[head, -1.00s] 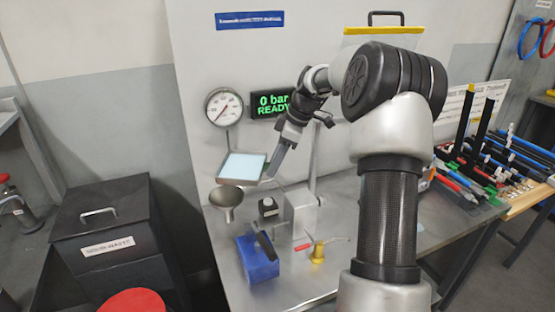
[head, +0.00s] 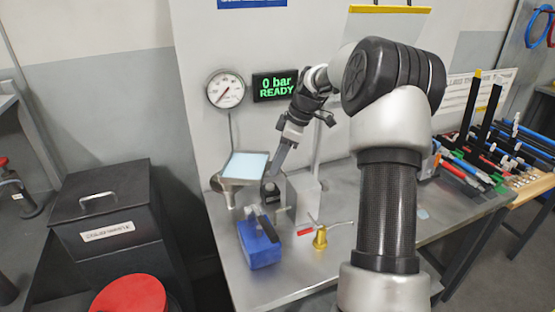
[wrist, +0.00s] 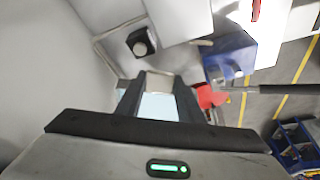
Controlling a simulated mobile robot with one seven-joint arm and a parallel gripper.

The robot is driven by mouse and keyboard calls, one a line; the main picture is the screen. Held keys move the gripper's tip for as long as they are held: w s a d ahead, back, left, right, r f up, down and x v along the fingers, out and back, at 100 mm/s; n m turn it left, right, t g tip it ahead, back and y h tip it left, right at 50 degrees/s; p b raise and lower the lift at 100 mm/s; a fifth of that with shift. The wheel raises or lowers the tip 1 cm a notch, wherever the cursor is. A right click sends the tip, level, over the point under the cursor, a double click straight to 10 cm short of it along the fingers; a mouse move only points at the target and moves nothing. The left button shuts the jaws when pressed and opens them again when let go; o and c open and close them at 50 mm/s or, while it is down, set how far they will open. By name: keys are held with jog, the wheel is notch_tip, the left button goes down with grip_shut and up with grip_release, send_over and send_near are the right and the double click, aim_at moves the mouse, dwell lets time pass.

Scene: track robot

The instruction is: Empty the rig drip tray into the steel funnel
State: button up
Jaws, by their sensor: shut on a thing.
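The drip tray (head: 244,179) is a shallow square metal tray with a pale blue surface inside. My gripper (head: 273,172) is shut on its right side and holds it up near the back panel. In the wrist view, part of the tray (wrist: 158,80) shows between the fingers (wrist: 157,97). The tray looks close to level, though a slight tilt is hard to judge. The steel funnel (head: 229,187) is just below the tray's front left in the head view. The tray hides much of the funnel's mouth, and I cannot tell whether they touch.
A blue block (head: 260,246) with a dark handle and a brass valve (head: 320,238) stand on the steel bench (head: 300,275). A pressure gauge (head: 225,90) and a display (head: 276,86) reading "0 bar READY" are behind. A black lidded bin (head: 108,215) stands left.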

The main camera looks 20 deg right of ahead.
jog(key=shift+w+a+r+g+h+p, duration=0.2)
jog(key=shift+a+r+g+h+p, duration=0.15)
jog(key=shift+r+h+p, duration=0.5)
jog(key=shift+w+a+r+g+h+p, duration=0.15)
jog(key=shift+a+r+g+h+p, duration=0.25)
jog(key=shift+r+p, duration=0.85)
jog(key=shift+w+a+r+g+h+p, duration=0.2)
jog(key=shift+r+g+h+p, duration=0.4)
jog(key=shift+p, duration=0.75)
jog(key=shift+w+a+r+h+p, duration=0.2)
jog(key=shift+a+r+h+p, duration=0.25)
jog(key=shift+p, duration=0.6)
jog(key=w+a+r+g+h+p, duration=0.2)
jog(key=a+r+g+h, duration=0.1)
jog(key=a+h, duration=0.1)
jog(key=shift+w+a+r+h, duration=0.2)
jog(key=shift+w+a+h, duration=0.05)
jog(key=shift+w+h, duration=0.15)
jog(key=shift+s, duration=0.15)
dwell(0.5)
